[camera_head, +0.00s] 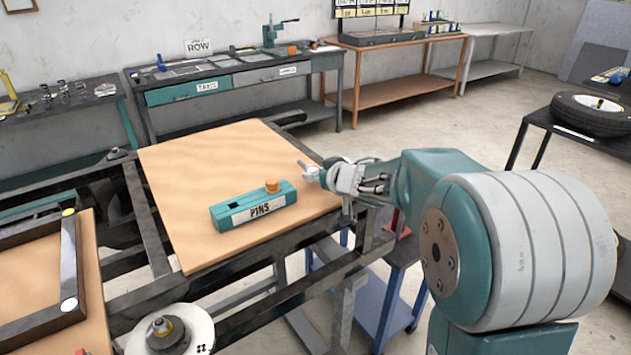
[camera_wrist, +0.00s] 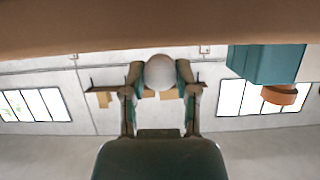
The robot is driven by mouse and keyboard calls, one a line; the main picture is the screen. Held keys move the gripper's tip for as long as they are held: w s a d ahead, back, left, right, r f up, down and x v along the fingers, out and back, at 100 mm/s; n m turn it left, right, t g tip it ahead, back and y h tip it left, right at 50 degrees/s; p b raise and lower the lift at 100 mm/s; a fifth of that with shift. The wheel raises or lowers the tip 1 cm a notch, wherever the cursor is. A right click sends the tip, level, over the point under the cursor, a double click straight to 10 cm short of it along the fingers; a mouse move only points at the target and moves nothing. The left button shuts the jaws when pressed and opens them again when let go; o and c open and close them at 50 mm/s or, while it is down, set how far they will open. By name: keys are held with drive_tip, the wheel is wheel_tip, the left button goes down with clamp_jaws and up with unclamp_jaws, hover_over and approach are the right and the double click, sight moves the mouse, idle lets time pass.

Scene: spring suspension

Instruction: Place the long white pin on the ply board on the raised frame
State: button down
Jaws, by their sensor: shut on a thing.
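The ply board (camera_head: 195,165) lies flat on the dark raised metal frame (camera_head: 155,225). My gripper (camera_head: 315,172) is at the board's right edge, to the right of the teal PINS box. In the wrist view my gripper (camera_wrist: 160,85) is shut on the long white pin (camera_wrist: 160,70), whose pale round end shows between the fingertips. The pin's length is hidden, and in the head view it is hard to tell from the pale fingers. I cannot tell whether the pin touches the board.
The teal PINS box (camera_head: 232,212) with an orange knob (camera_head: 272,186) stands on the board; it also shows in the wrist view (camera_wrist: 260,62). The board's left and far parts are clear. A white disc (camera_head: 190,335) and another board (camera_head: 85,300) are at front left.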

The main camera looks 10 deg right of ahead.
drive_tip(key=shift+f, duration=0.65)
drive_tip(key=shift+a+f, duration=0.15)
drive_tip(key=shift+f, duration=0.1)
drive_tip(key=shift+a, duration=0.25)
drive_tip(key=shift+f, duration=0.15)
drive_tip(key=shift+c, duration=1.9)
unclamp_jaws()
drive_tip(key=shift+d, duration=0.2)
